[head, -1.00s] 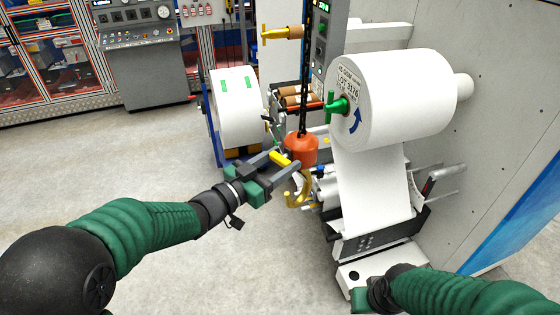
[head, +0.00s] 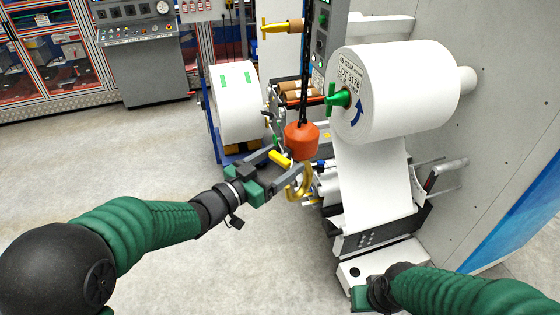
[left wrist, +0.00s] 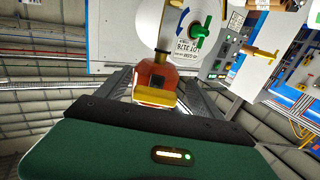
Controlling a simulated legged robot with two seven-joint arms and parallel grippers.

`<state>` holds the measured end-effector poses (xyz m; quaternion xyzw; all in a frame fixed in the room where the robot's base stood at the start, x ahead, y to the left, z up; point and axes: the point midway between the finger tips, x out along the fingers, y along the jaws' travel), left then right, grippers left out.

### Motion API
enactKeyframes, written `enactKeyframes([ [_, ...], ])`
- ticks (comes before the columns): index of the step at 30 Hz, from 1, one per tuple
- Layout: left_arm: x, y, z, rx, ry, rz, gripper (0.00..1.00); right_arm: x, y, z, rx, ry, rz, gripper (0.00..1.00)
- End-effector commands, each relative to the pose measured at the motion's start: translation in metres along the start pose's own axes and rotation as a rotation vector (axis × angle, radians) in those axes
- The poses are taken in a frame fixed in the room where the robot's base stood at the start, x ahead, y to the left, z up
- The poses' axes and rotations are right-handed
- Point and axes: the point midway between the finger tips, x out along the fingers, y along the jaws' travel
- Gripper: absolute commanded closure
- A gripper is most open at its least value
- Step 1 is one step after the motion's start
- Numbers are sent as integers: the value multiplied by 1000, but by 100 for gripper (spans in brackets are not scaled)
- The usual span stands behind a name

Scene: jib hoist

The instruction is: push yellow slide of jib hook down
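The jib hook hangs on a dark chain. It has an orange-red block (head: 301,138) with a gold hook (head: 301,184) below. The yellow slide (head: 279,158) shows at the block's lower left, between the fingers of my left gripper (head: 284,160). The fingers are apart, one on each side. In the left wrist view the yellow slide (left wrist: 155,97) lies across the near side of the orange block (left wrist: 156,74), with a finger at either side. I cannot tell whether the gripper touches the slide. My right gripper (head: 362,298) is partly visible at the bottom; its fingers are unclear.
A large white roll (head: 395,95) with a green handle (head: 338,99) is just right of the chain. A second white roll (head: 238,103) stands behind on the left. A machine frame (head: 375,235) is at the right. The floor at left is clear.

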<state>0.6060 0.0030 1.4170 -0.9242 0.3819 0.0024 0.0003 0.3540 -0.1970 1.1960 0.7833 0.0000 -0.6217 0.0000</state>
Motion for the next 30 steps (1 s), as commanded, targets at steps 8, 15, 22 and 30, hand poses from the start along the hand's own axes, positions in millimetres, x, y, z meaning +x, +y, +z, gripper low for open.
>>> enactKeyframes([
  [8,-11,0,0,2,3,-2,24,6,0,1,0,0,0,100],
  [15,-71,-2,4,4,4,-6,24,30,0,7,0,0,0,100],
  [22,-135,-3,4,2,1,-5,24,46,0,11,0,0,0,100],
  [30,-166,-3,3,-2,-1,0,24,50,0,12,0,0,0,100],
])
